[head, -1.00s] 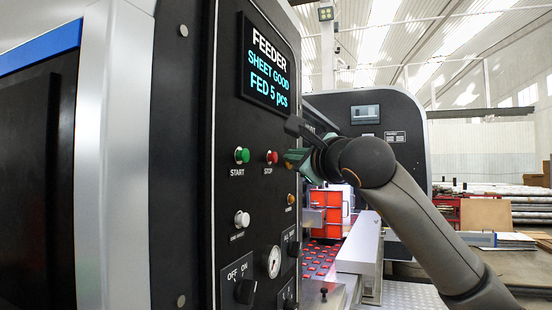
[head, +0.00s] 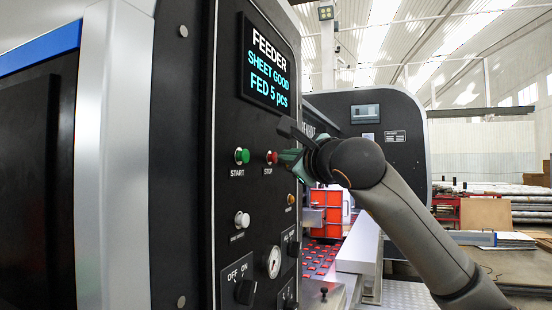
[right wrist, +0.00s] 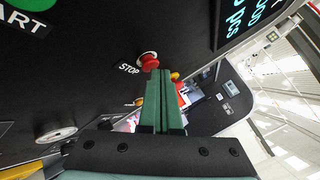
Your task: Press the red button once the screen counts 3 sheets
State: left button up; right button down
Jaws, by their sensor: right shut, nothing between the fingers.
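The feeder screen (head: 268,66) reads "SHEET GOOD" and "FED 5 pcs". The red button (head: 271,157), labelled STOP, sits on the black control panel (head: 228,205) to the right of the green START button (head: 242,156). My right gripper (head: 284,157) is shut and empty, its green fingertips just right of the red button. In the right wrist view the shut fingers (right wrist: 159,76) point at the red button (right wrist: 148,61), their tips at its lower right edge. I cannot tell whether they touch it. My left gripper is not in view.
An orange-red frame (head: 327,213) and a second machine cabinet (head: 408,150) stand behind my right arm.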

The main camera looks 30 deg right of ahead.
jog(key=shift+w+a, duration=0.2)
dwell(0.3)
jog(key=shift+w+a, duration=0.1)
dwell(0.3)
jog(key=shift+s+d+b, duration=0.3)
jog(key=shift+s+d, duration=0.35)
jog(key=shift+s, duration=0.1)
jog(key=s+d+b, duration=0.1)
jog(key=s+d, duration=0.2)
jog(key=shift+s+d, duration=0.15)
jog(key=shift+s, duration=0.25)
